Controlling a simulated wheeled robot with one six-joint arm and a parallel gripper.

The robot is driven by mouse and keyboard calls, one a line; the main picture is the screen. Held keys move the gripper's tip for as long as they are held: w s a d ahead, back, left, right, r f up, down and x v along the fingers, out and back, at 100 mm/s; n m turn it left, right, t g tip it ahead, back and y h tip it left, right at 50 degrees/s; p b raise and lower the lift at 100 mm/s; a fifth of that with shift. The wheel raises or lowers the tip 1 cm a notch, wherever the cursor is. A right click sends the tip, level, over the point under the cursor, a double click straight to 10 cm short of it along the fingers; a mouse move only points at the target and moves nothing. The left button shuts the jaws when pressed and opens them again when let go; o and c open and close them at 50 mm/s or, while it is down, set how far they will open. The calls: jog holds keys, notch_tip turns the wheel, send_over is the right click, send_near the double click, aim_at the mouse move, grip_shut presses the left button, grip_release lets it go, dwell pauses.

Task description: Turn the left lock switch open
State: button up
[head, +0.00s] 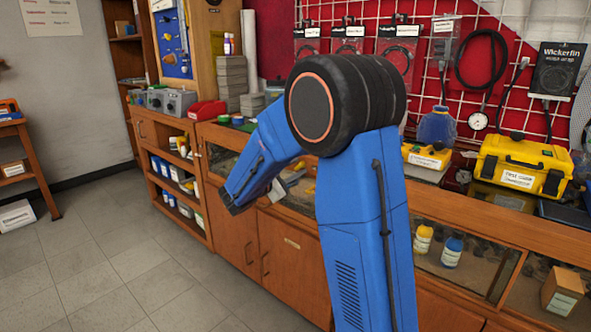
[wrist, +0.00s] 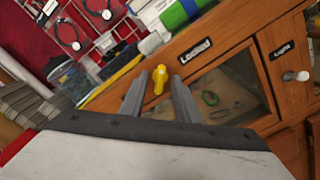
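The yellow lock switch (wrist: 159,79) sits on the wooden cabinet frame in the wrist view, beside a black label reading "Locked" (wrist: 195,51). My gripper (wrist: 159,84) is open, with one grey finger on each side of the switch in the picture. I cannot tell whether the fingers touch it or stop just short of it. In the head view my gripper (head: 286,186) is small and partly hidden behind my blue arm, close to the cabinet front. The switch is not clear there.
A white knob (wrist: 297,76) with a "Light" label (wrist: 283,50) is on the right of the wrist view. Below the lock switch is a glass pane (wrist: 240,85). Packages hang on the red wall. A yellow case (head: 520,165) stands on the counter. Grey floor (head: 110,260) is clear at left.

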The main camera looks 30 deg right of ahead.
jog(key=shift+c, duration=0.6)
grip_shut()
jog(key=shift+n, duration=0.4)
jog(key=n, duration=0.2)
jog(key=shift+n, duration=0.4)
jog(key=n, duration=0.3)
jog(key=shift+n, duration=0.4)
jog(key=n, duration=0.5)
jog(key=shift+s, duration=0.1)
jog(key=n, duration=0.5)
jog(key=shift+n, duration=0.4)
